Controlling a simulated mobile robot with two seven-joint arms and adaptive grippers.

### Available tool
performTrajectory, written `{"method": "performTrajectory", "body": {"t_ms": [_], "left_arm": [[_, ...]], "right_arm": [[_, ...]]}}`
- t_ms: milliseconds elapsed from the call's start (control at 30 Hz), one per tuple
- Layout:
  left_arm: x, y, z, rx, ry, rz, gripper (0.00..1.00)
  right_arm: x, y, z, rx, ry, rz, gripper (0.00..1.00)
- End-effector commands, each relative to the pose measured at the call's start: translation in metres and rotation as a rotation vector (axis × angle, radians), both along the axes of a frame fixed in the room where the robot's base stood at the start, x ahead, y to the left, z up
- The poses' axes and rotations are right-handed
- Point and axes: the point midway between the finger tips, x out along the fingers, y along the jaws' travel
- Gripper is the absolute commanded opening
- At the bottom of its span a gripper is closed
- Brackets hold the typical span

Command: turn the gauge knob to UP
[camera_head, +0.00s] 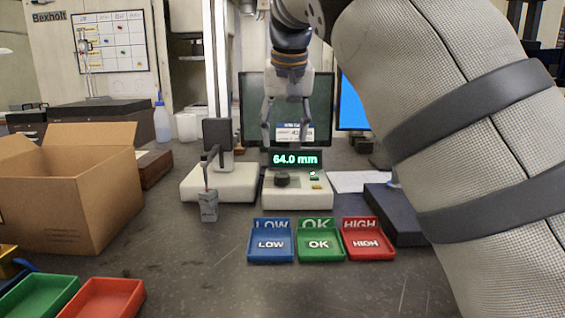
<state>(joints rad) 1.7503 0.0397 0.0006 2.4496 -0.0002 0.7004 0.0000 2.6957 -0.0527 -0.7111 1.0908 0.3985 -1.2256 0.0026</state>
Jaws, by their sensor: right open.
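The gauge (297,196) is a pale box on the bench with a display (295,160) reading 64.0 mm in green. Its dark round knob (282,180) sits on the left of the top face. A small green button and a yellow mark are to the knob's right. The knob's setting is too small to read. My right gripper (287,142) points down with its fingers apart and empty. It hangs above the knob in the picture, apart from it. My left gripper is out of view.
A gauge stand (221,181) is left of the gauge, with a small grey block (208,206) at its front. Blue LOW (271,258), green OK (319,257) and red HIGH (369,256) trays lie in front. A cardboard box (70,200) stands left. My right arm covers the right side.

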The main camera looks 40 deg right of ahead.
Motion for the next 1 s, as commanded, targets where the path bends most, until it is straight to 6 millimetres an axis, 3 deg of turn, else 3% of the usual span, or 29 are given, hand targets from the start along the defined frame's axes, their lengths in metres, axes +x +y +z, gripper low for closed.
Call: {"method": "performTrajectory", "body": {"t_ms": [167, 400, 600, 1000], "left_arm": [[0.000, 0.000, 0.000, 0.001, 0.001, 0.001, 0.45], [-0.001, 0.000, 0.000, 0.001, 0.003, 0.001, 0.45], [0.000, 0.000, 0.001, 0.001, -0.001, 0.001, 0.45], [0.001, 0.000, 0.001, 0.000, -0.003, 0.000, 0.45]], "right_arm": [[0.003, -0.002, -0.009, -0.001, 0.002, 0.001, 0.51], [0.021, -0.014, -0.065, 0.001, 0.004, -0.001, 0.51], [0.033, -0.023, -0.100, 0.001, 0.001, -0.001, 0.51], [0.038, -0.025, -0.111, 0.000, -0.002, -0.001, 0.49]]}}
